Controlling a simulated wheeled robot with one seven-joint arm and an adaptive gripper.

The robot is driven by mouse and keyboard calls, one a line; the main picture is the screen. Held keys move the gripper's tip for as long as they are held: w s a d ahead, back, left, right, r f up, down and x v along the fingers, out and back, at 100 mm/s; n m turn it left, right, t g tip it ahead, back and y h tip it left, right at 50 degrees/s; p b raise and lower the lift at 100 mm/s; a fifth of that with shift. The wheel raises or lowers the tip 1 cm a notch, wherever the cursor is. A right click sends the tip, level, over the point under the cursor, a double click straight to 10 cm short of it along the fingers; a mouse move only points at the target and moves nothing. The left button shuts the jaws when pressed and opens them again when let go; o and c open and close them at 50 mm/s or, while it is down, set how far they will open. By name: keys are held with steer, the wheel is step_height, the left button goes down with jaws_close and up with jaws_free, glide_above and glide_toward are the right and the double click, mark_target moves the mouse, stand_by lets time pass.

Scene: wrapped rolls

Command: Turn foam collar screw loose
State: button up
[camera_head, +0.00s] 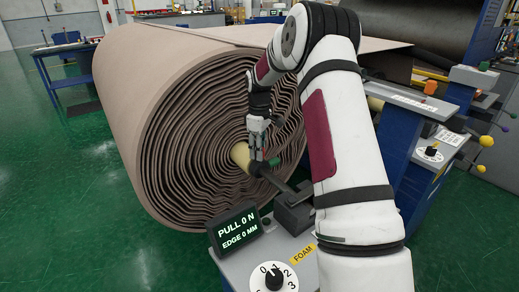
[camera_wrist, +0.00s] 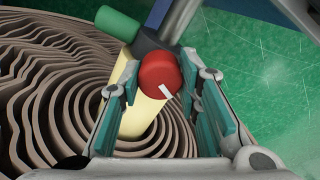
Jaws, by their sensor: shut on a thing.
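A red round knob with a white mark (camera_wrist: 160,73), which looks like the collar screw, sits between the teal fingers of my gripper (camera_wrist: 161,80) in the wrist view. The fingers are shut on its sides. Behind it are a dark collar (camera_wrist: 148,42) with a green end piece (camera_wrist: 117,24) and the pale yellow core (camera_wrist: 145,112) of the roll. In the head view my gripper (camera_head: 257,150) is at the core's end (camera_head: 240,155), and hides the knob there. The big brown foam roll (camera_head: 130,110) lies on its side, its wound end facing me.
A dark bar (camera_head: 275,181) runs from the core to a block on the stand. A display (camera_head: 237,230) reads PULL 0 N, EDGE 0 MM. A numbered dial (camera_head: 273,277) sits beside a FOAM label (camera_head: 302,254). Green floor (camera_head: 70,200) is clear at left.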

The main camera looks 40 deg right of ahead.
steer(key=shift+n, duration=0.6)
steer(key=o, duration=1.1)
steer(key=shift+o, duration=0.2)
steer(key=shift+r, duration=0.1)
step_height(320, 180, up, 12)
